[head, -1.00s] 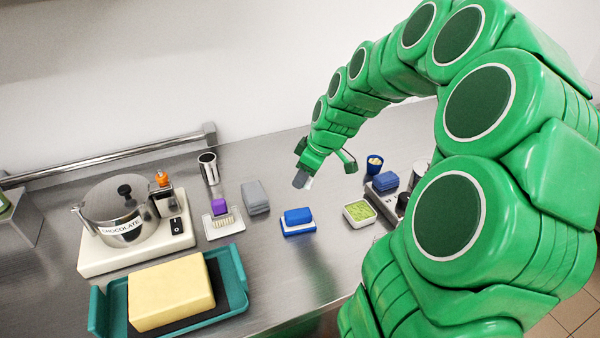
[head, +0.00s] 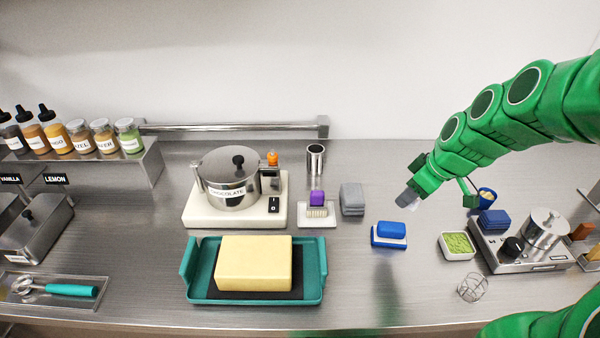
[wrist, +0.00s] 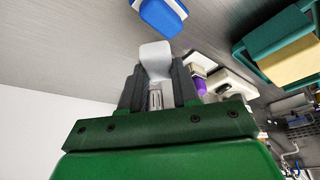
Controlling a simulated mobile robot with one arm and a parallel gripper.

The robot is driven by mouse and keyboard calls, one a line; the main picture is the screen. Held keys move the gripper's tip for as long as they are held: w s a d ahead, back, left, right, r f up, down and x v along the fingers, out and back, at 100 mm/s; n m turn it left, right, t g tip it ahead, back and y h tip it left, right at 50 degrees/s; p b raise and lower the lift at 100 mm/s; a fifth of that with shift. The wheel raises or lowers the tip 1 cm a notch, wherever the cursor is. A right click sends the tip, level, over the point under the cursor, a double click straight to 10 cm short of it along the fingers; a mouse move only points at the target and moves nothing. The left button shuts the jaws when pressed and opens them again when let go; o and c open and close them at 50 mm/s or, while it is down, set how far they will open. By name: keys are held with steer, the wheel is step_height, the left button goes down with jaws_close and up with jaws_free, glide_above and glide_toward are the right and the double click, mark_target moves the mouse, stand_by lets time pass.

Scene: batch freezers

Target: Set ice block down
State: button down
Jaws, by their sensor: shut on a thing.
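My gripper (head: 408,199) is above the steel counter, behind and to the right of a blue block on a white-and-blue base (head: 390,234). In the wrist view the piece sticks out past the fingertips (wrist: 157,85). In the head view only a small pale bit shows by the fingers. The gap between it and the counter is hard to judge.
A white dish of green bits (head: 457,246) and a control unit (head: 519,263) with a steel pot stand at right. A grey block (head: 352,200) and purple brush (head: 316,198) are left. A teal tray (head: 312,296) holds a yellow block. Bare counter (head: 390,290) lies in front.

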steer(key=w+a+f+n+g, duration=0.1)
steer(key=w+a+n, duration=0.1)
steer(key=w+a, duration=0.85)
steer(key=w+a+f+n, duration=0.1)
steer(key=w+a, duration=0.7)
steer(key=w, duration=0.5)
steer(key=w+a+f+n, duration=0.2)
steer(key=w+a, duration=0.3)
steer(key=a, duration=0.7)
steer(key=shift+m+g+y, duration=0.3)
steer(key=f, duration=0.9)
steer(key=shift+s+d, duration=0.1)
steer(key=shift+d, duration=0.15)
steer(key=shift+f, duration=0.1)
steer(key=c, duration=1.1)
jaws_free()
